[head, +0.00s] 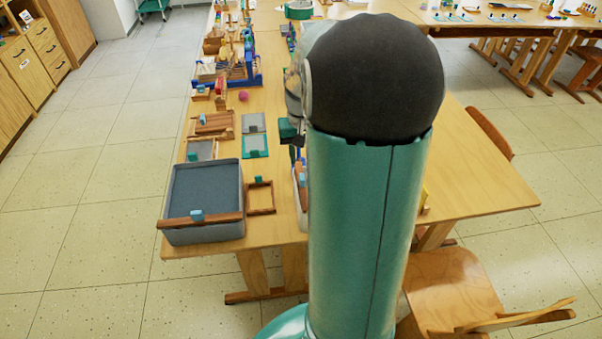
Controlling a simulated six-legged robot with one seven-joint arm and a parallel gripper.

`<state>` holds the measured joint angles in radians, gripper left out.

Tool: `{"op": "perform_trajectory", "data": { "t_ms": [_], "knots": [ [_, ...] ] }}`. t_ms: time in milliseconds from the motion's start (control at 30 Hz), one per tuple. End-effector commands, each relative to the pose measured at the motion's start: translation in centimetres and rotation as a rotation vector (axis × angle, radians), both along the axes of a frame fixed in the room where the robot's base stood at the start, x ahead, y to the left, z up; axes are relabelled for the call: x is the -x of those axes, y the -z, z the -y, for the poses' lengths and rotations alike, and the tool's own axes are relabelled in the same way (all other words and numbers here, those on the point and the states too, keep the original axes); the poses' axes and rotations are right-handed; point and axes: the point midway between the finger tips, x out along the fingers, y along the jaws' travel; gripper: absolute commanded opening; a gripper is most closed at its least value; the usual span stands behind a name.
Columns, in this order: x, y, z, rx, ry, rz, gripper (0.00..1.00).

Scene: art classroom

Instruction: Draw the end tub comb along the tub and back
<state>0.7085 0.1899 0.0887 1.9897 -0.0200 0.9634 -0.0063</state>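A grey rectangular tub (243,182) filled with dark blue-grey stuff stands at the near left corner of the long table. A wooden comb bar (172,222) with a light blue grip block (197,215) lies across the tub's near end. A second tub (303,213) with a wooden bar (301,188) stands further right, mostly hidden behind my arm. My gripper (289,130) shows only in part, as a dark teal piece left of my arm, above the table and beyond the end tub. Its fingers are not clear, and I see nothing held in it.
A wooden frame (271,197) lies just right of the end tub. Small trays and framed screens (254,144) lie behind it, with cluttered racks (240,75) further back. A wooden chair (450,290) stands at right. The floor at left is clear.

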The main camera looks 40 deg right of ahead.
Motion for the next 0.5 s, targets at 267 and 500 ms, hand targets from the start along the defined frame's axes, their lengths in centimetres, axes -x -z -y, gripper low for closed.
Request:
{"op": "perform_trajectory", "data": {
  "t_ms": [267,500],
  "knots": [
    [0.0,5.4,-0.1,-0.002,-0.003,-0.002,0.35],
    [-0.1,7.7,-0.1,0.0,-0.004,0.0,0.35]
  ]
}}
